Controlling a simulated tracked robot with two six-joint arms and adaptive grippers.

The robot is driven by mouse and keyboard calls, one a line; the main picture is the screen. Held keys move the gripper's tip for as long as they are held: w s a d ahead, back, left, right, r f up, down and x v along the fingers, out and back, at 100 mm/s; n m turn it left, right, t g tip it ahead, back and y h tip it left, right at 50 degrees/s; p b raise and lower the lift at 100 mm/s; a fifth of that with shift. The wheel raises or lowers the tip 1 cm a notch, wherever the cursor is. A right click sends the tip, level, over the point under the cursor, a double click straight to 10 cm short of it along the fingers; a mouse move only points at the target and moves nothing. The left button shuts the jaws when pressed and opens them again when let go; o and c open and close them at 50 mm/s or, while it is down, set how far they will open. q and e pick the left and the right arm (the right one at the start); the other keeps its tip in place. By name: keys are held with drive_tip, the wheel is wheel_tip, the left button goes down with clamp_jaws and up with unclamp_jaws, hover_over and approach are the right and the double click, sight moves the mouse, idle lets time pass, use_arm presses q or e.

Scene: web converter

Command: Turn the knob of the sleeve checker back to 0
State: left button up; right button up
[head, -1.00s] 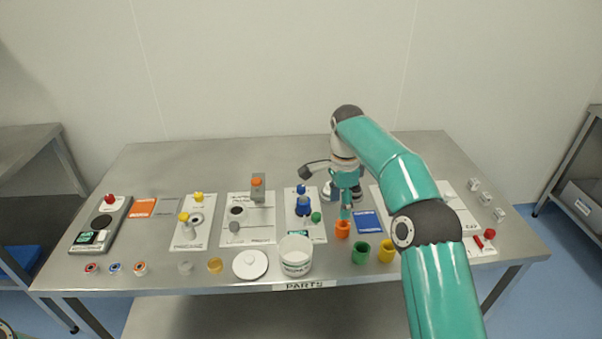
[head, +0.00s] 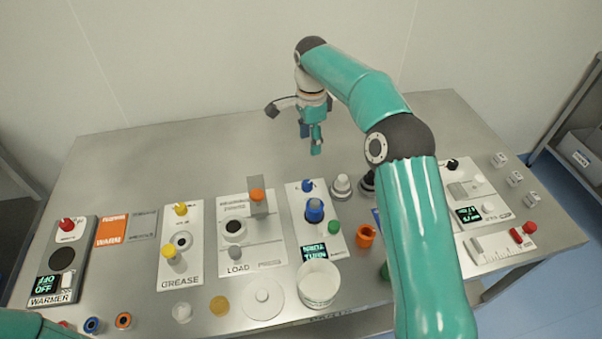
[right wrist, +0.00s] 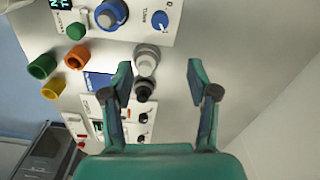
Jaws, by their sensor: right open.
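No readable label names the sleeve checker, so I cannot tell which panel it is. A white panel (head: 335,235) at mid-table carries a small blue knob (head: 307,186), a larger blue part (head: 314,211), a green button (head: 333,227) and a display reading TURN. The small blue knob, with a white pointer, also shows in the right wrist view (right wrist: 160,21). My right gripper (head: 316,150) is open and empty above the bare rear table. My left gripper is out of view.
Grey and black round parts (head: 341,187) stand right of the TURN panel. An orange cup (head: 365,236) and a white tub (head: 319,284) stand nearer the front. Grease, load and warmer panels lie to the left. The rear table is clear.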

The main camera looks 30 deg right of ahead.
sight(308, 183)
drive_tip(key=f+p, duration=0.2)
drive_tip(key=f, duration=1.4)
drive_tip(key=shift+a+f, duration=0.2)
drive_tip(key=shift+c, duration=0.3)
drive_tip(key=c, duration=1.1)
drive_tip(key=shift+d, duration=0.1)
clamp_jaws()
